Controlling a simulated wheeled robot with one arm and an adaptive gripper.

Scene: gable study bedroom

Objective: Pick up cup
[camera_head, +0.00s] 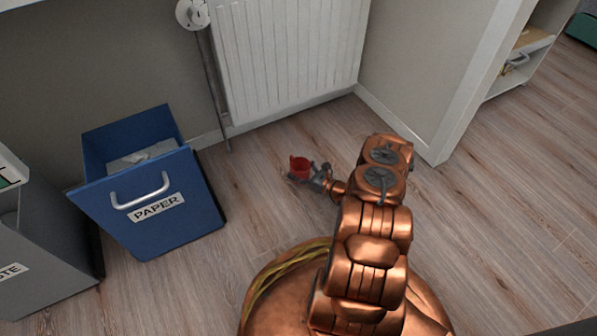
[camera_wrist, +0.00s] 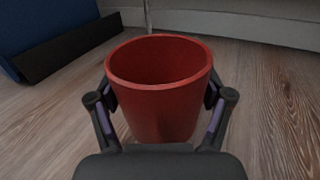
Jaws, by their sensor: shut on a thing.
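The red cup (camera_head: 300,166) is near the floor in front of the radiator, at the end of my arm in the head view. In the wrist view the cup (camera_wrist: 165,105) is upright with its open rim facing up, and it looks empty. My gripper (camera_head: 308,173) has its two fingers on either side of the cup. In the wrist view my gripper (camera_wrist: 160,100) is shut on the cup's walls. The cup's base is hidden, so I cannot tell whether it touches the floor.
A blue paper bin (camera_head: 150,222) stands to the left of the cup, with a grey waste bin (camera_head: 40,250) beyond it. A white radiator (camera_head: 290,50) is on the wall behind. A wall corner (camera_head: 440,140) stands to the right. Wooden floor is clear at right.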

